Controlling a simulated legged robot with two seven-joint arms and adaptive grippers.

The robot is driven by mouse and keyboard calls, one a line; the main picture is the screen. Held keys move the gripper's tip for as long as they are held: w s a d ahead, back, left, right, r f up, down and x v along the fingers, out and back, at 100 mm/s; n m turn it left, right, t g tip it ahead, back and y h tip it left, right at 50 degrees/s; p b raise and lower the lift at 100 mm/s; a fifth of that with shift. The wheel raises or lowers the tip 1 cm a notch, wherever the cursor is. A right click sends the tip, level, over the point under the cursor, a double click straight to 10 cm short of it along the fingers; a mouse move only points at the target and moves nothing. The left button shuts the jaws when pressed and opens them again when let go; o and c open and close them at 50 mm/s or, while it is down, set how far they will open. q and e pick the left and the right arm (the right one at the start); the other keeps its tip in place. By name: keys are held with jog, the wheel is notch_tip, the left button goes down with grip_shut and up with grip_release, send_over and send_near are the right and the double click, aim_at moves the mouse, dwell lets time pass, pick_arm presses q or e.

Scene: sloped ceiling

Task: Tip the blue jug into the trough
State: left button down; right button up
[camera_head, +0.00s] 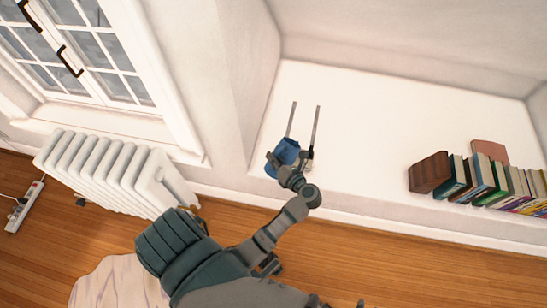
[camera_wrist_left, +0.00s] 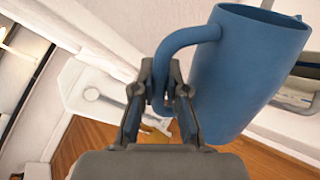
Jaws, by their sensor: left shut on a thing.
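The blue jug (camera_head: 286,151) is in my left gripper (camera_head: 287,164), in front of the white ledge in the head view. In the left wrist view the jug (camera_wrist_left: 245,75) hangs right of the fingers, its rim toward the top. My left gripper (camera_wrist_left: 165,95) is shut on the jug's handle. I cannot see inside the jug. Two thin grey bars stick out beyond the jug in the head view; I cannot tell whether they belong to the trough. A grey-rimmed thing (camera_wrist_left: 297,92), partly hidden behind the jug, may be the trough. Small dark tips at the bottom edge may be my right gripper (camera_head: 337,303).
A row of books (camera_head: 490,183) with a brown block (camera_head: 429,173) stands on the ledge (camera_head: 370,120) at the right. A white radiator (camera_head: 105,170) stands under the window at the left. A power strip (camera_head: 25,207) lies on the wooden floor. The ledge's middle is clear.

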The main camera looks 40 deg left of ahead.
pick_arm(q)
jog(key=shift+w+r+p, duration=0.25)
jog(key=shift+r+p, duration=0.05)
jog(key=shift+p, duration=0.2)
pick_arm(e)
jog(key=shift+s+d+f+g, duration=0.1)
jog(key=shift+s+d+g, duration=0.1)
jog(key=shift+s+g, duration=0.3)
jog(key=shift+s+d+f+g, duration=0.1)
jog(key=shift+s+d+g, duration=0.1)
jog(key=shift+s, duration=0.5)
jog(key=shift+s+d+f+g, duration=0.1)
jog(key=shift+s+d+g, duration=0.15)
jog(key=shift+s, duration=0.35)
dwell(0.4)
pick_arm(q)
jog(key=shift+w+r+m+g+p, duration=0.2)
jog(key=shift+r+m+g+p, duration=0.1)
jog(key=shift+m+p, duration=0.2)
pick_arm(e)
jog(key=shift+s+d+g+h, duration=0.25)
jog(key=shift+s+g, duration=0.25)
jog(key=shift+s, duration=0.35)
jog(key=shift+s+d+g+h, duration=0.2)
jog(key=shift+s+g, duration=0.25)
jog(key=shift+s, duration=0.35)
dwell(0.6)
jog(key=shift+f, duration=0.15)
